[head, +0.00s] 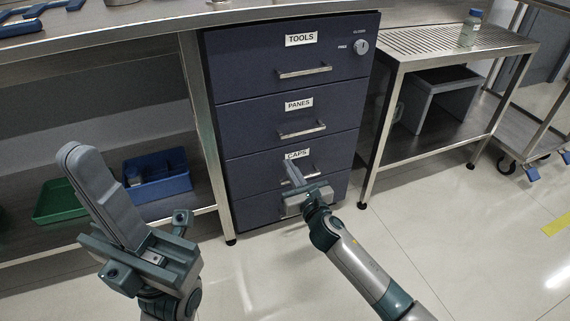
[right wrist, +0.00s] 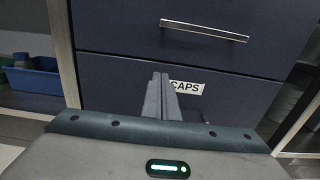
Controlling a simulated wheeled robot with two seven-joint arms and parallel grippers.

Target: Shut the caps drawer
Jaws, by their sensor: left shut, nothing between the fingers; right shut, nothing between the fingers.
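The caps drawer (head: 248,170) is the third drawer down in the dark blue cabinet; its white CAPS label is partly covered by my right fingers. Its front looks about in line with the fronts above; a small gap cannot be ruled out. It also shows in the right wrist view (right wrist: 120,82). My right gripper (head: 291,164) is shut and empty, with its fingertips in front of the caps drawer beside the label; contact cannot be told. Its fingers also show in the right wrist view (right wrist: 161,78). My left gripper (head: 72,152) is shut and empty, left of the cabinet.
The tools drawer (head: 245,55) and panes drawer (head: 240,115) above look shut. A blue bin (head: 165,187) and green tray (head: 55,205) sit on the low shelf at left. A steel side table (head: 400,50) with a bottle (head: 470,30) stands at right. The floor in front is clear.

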